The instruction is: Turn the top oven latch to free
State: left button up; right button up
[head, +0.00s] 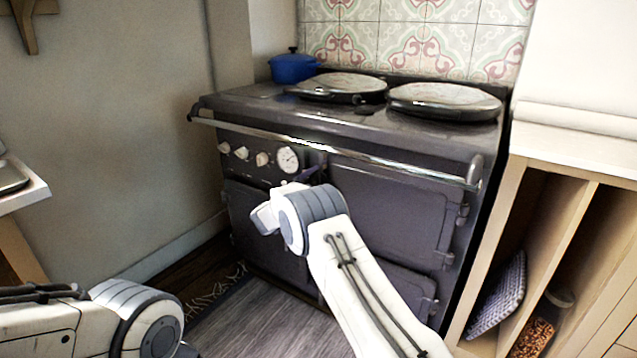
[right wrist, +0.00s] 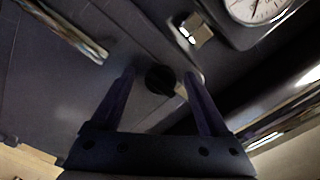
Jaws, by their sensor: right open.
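The dark range cooker stands ahead in the head view, with the top oven door (head: 385,205) on its front, shut. My right gripper (head: 312,173) is at the upper left edge of that door, mostly hidden behind my own wrist. In the right wrist view my right gripper (right wrist: 160,76) is open, with its two dark fingers apart. A dark round knob, which looks like the top oven latch (right wrist: 158,79), sits between the fingertips. I cannot tell whether either finger touches it. The latch is hidden in the head view. My left gripper is out of view.
A steel rail (head: 330,150) runs across the cooker front above the door. A dial gauge (head: 289,160) and cream knobs (head: 241,153) are left of the gripper. A blue pot (head: 293,67) stands on top. Wooden shelving (head: 540,215) is close on the right.

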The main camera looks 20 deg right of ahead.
jog(key=p+v, duration=0.2)
jog(key=v, duration=0.8)
jog(key=shift+s+a, duration=0.2)
